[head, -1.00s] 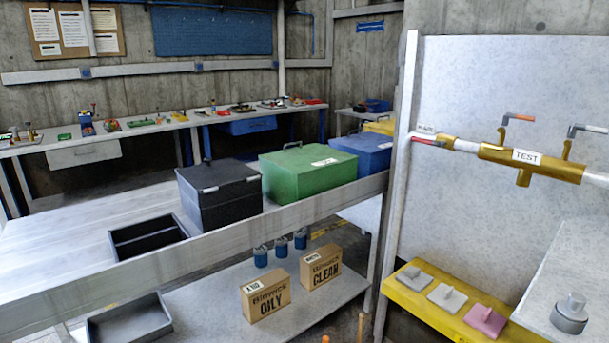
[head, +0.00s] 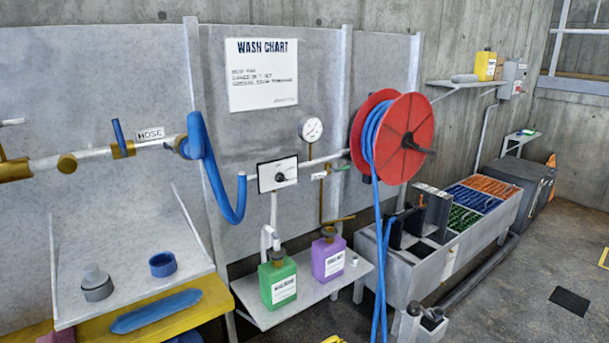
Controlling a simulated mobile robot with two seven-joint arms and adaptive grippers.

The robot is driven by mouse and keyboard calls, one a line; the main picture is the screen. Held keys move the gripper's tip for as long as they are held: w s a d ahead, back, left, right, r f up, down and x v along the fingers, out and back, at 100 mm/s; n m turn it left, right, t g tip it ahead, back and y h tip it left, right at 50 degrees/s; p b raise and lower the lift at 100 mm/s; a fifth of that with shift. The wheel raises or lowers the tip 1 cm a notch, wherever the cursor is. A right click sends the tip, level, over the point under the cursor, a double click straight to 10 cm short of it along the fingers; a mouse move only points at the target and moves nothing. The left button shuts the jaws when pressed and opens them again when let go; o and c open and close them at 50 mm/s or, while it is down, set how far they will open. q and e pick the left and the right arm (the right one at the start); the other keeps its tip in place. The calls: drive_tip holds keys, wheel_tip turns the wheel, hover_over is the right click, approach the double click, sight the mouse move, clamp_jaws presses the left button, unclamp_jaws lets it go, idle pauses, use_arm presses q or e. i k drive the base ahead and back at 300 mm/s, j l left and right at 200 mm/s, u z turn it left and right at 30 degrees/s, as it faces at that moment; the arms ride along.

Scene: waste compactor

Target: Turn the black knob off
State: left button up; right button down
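A black knob (head: 281,178) sits on a small white control panel (head: 265,184) with a dark border, on the grey wall panel below the wash chart. The knob is small in the head view, and I cannot tell its setting. A second black handle (head: 412,142) sticks out from the middle of the red hose reel (head: 408,112), right of the panel. Neither of my grippers is in view.
A shelf (head: 318,294) below the panel holds a green jug (head: 278,280) and a purple jug (head: 328,256). A pressure gauge (head: 311,129) is above right. Blue hose hangs from the reel. A grey trough (head: 480,232) stands right; floor at far right is mostly clear.

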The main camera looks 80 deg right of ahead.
sight(280, 177)
drive_tip(key=z, duration=2.65)
drive_tip(key=i+l, duration=0.9)
drive_tip(key=l, duration=0.2)
drive_tip(key=u, duration=0.05)
